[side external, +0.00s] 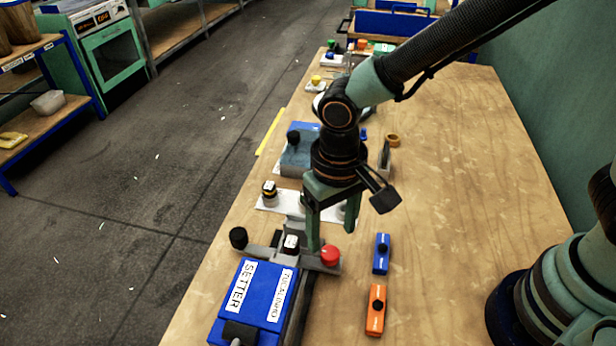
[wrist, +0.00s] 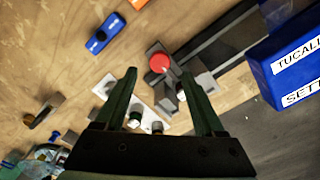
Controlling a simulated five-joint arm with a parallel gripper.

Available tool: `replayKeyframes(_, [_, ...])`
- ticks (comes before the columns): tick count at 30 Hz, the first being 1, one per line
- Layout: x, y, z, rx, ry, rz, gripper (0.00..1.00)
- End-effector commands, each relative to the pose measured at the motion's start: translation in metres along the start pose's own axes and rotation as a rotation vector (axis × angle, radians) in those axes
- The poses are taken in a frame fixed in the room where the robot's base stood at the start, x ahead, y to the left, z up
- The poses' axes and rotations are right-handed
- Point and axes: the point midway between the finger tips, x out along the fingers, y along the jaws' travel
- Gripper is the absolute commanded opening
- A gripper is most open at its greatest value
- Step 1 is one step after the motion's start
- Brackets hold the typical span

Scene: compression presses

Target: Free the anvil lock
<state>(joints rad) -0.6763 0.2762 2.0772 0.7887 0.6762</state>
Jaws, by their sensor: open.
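A blue press (side external: 252,300) labelled "SETTER" stands at the near end of the bench; its blue body also shows in the wrist view (wrist: 290,55). At its far end a grey crosspiece carries a red knob (side external: 331,256), a black knob (side external: 239,238) and a small white-topped block (side external: 291,242). No readable label shows which part is the anvil lock. My gripper (side external: 331,240) is open and empty, pointing down near the red knob. In the wrist view the red knob (wrist: 160,63) appears between the fingertips of my gripper (wrist: 158,75); contact cannot be told.
A blue block (side external: 381,254) and an orange block (side external: 375,309), both with black knobs, lie right of the press. Beyond are a white plate (side external: 272,205) with knobs and a grey-blue device (side external: 300,155).

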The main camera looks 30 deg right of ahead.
Motion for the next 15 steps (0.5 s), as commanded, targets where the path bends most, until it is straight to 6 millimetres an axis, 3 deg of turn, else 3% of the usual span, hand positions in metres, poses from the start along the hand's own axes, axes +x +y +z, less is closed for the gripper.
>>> replayKeyframes(6, [0.036,0.001,0.001,0.000,-0.003,0.002,0.71])
replayKeyframes(15, [0.052,0.000,0.000,0.000,0.001,0.000,0.71])
